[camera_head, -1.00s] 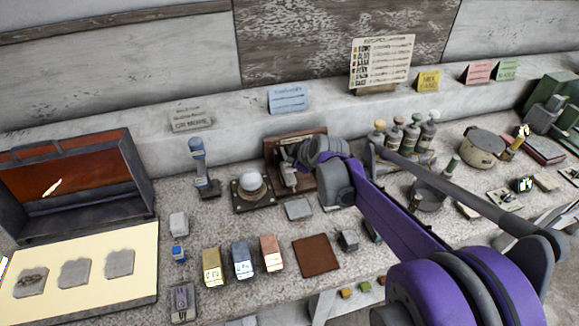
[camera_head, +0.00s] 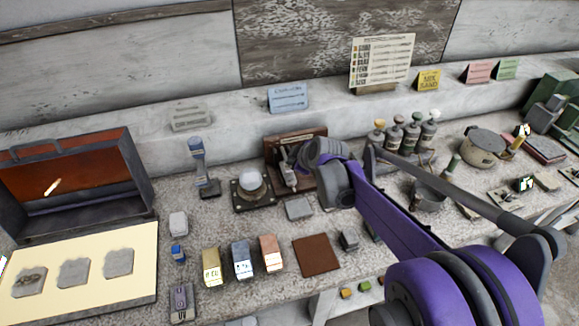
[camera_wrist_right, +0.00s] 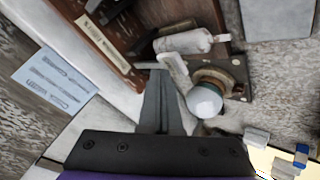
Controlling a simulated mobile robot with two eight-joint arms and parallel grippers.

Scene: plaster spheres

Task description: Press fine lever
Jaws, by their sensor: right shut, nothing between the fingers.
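A brown wooden board (camera_head: 310,137) with a small metal mechanism stands at the back of the bench, in front of the ledge. In the right wrist view the board (camera_wrist_right: 103,45) carries a pale label strip, a grey-white cylinder (camera_wrist_right: 184,42) and a pale lever-like arm (camera_wrist_right: 175,70). My right gripper (camera_wrist_right: 158,74) is shut and empty. Its tips are close to the pale arm; I cannot tell whether they touch. In the head view my right wrist partly covers the board and hides the fingertips. My left gripper is not in view.
A white dome on a dark base (camera_head: 252,184) is beside the mechanism, close to my fingers in the wrist view. A blue-handled upright lever (camera_head: 200,165) stands further left. A grey block (camera_head: 298,208) lies in front. Several bottles and a pot (camera_head: 482,147) stand right.

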